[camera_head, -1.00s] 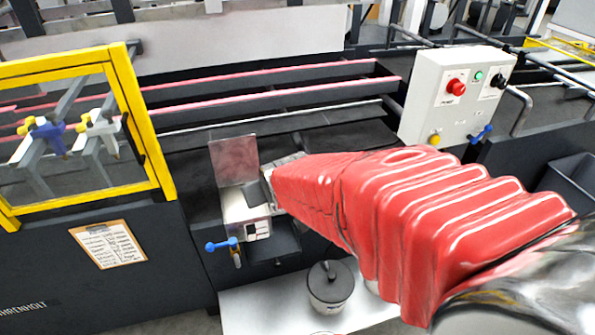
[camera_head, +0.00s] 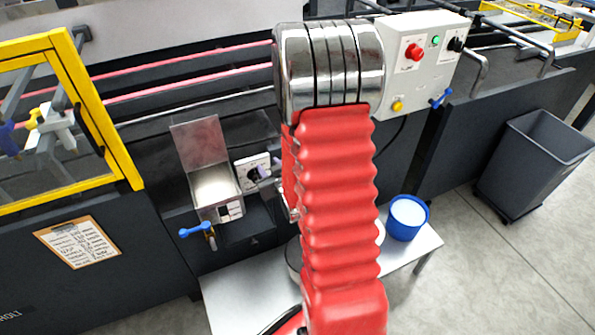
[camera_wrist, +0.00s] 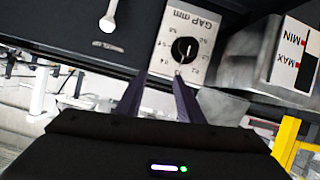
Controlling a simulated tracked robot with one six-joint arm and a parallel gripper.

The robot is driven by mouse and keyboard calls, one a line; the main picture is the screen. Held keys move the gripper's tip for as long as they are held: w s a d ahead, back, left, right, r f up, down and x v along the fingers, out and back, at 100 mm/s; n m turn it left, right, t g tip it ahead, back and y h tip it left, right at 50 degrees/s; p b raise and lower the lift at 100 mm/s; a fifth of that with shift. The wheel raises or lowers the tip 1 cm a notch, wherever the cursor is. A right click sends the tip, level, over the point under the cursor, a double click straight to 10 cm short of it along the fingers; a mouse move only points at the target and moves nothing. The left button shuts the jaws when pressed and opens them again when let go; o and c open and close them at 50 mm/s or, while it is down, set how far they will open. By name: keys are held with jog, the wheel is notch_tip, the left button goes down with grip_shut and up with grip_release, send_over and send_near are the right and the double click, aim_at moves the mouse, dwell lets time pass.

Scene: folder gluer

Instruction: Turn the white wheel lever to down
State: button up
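A white wheel piece (camera_head: 58,124) with a yellow part at its left sits inside the yellow-framed guard at the left of the head view. A blue piece (camera_head: 8,138) of similar shape is left of it. Which way the white lever points is too small to tell. My gripper (camera_wrist: 162,77) is open and empty in the wrist view, its two dark fingers apart below a GAP mm dial (camera_wrist: 185,49).
The yellow frame (camera_head: 100,110) stands around the white wheel. An open glue pot (camera_head: 214,188) with a blue-handled valve (camera_head: 195,230) lies between it and my arm. A control box (camera_head: 425,65), a blue bucket (camera_head: 408,217) and a grey bin (camera_head: 535,160) are to the right.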

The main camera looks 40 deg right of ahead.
jog(key=s+d+f+m+t+h, duration=0.1)
jog(key=s+d+f+h, duration=0.1)
jog(key=s+f, duration=0.3)
jog(key=s+d+f+m+t+h, duration=0.2)
jog(key=s+d+f, duration=0.1)
jog(key=s+f, duration=0.2)
jog(key=shift+s+d+f+m, duration=0.15)
jog(key=shift+s+d+m, duration=0.15)
jog(key=shift+s, duration=0.7)
jog(key=x, duration=1.3)
jog(key=shift+w+d, duration=0.15)
jog(key=shift+w, duration=0.25)
jog(key=shift+c, duration=0.4)
grip_shut()
